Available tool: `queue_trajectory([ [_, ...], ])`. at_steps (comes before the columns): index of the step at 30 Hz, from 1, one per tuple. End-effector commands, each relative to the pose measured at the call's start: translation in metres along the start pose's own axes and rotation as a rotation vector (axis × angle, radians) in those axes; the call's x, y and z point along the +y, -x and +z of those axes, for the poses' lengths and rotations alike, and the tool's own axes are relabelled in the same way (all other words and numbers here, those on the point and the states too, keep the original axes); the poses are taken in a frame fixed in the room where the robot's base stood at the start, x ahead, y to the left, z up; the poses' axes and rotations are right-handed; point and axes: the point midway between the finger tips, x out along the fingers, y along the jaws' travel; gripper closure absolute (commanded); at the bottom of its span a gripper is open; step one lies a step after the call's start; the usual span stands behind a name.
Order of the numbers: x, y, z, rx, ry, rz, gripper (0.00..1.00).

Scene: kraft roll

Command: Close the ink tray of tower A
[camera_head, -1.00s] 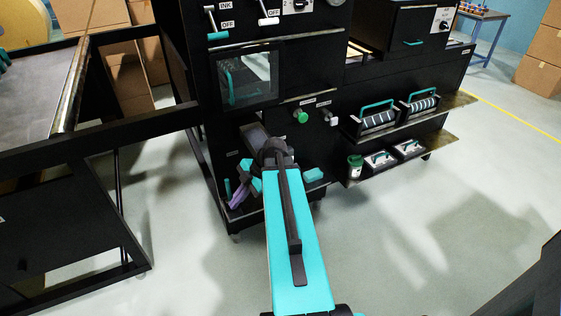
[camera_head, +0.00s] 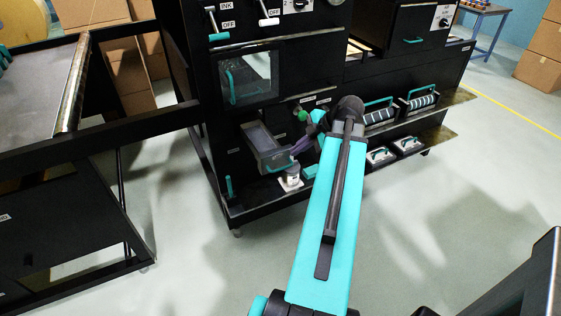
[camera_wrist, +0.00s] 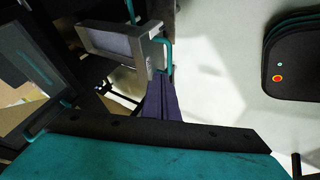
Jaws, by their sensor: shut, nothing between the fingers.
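The ink tray (camera_head: 262,140) of the press tower (camera_head: 240,115) sticks out of the tower's front below the glass window. It is a grey box with a teal handle (camera_head: 281,167) on its front. In the wrist view the tray (camera_wrist: 92,27) is at the upper left, with its teal handle (camera_wrist: 168,55) on the right side. My gripper (camera_head: 297,148) is shut and empty, beside the tray's front right corner. In the wrist view my purple fingers (camera_wrist: 160,85) reach up close to the handle; I cannot tell whether they touch it. No letter naming the tower is readable.
A green knob (camera_head: 302,115) is on the panel just behind my gripper. A white-labelled container (camera_head: 291,180) stands on the low shelf below the tray. Rollers with teal handles (camera_head: 421,100) sit on a shelf to the right. The floor in front is clear.

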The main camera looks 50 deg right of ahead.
Motion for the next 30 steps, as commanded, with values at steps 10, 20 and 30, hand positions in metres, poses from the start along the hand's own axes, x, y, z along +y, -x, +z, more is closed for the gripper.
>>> queue_trajectory([
  [10,0.0,-0.003,0.0,0.001,0.0,-0.001,1.0],
  [20,0.0,-0.023,-0.001,0.002,0.0,-0.003,1.0],
  [30,0.0,-0.056,-0.001,0.002,0.0,-0.003,1.0],
])
